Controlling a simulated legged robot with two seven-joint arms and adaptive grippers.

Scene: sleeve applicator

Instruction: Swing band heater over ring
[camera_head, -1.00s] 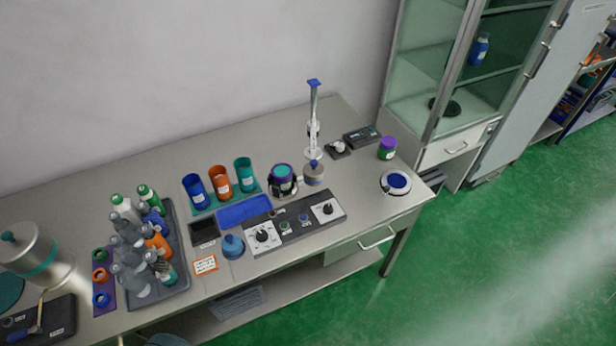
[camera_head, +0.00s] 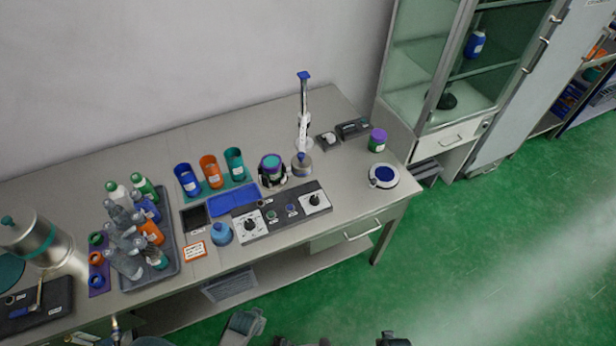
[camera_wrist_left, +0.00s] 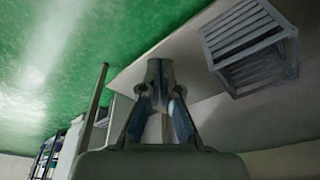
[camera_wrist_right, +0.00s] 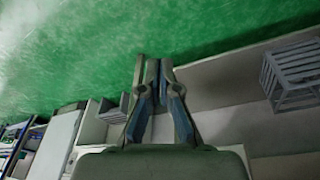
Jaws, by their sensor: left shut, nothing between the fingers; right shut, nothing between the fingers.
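A vessel with a purple rim and teal top (camera_head: 272,168) stands in a dark, clamp-like band (camera_head: 273,181) at the back middle of the bench. I cannot tell for sure which part is the band heater or the ring. A small blue-topped bottle (camera_head: 302,166) stands beside it, in front of a tall white post with a blue top (camera_head: 304,112). My left gripper (camera_wrist_left: 160,72) is shut and empty in the left wrist view. My right gripper (camera_wrist_right: 152,68) is shut and empty in the right wrist view. Both are well apart from the vessel, low before the bench.
A control panel (camera_head: 283,212) with knobs lies in front of the vessel. Blue, orange and teal cups (camera_head: 210,172) stand left, and a tray of bottles (camera_head: 165,277) further left. A crate (camera_wrist_left: 247,45) sits below the bench.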

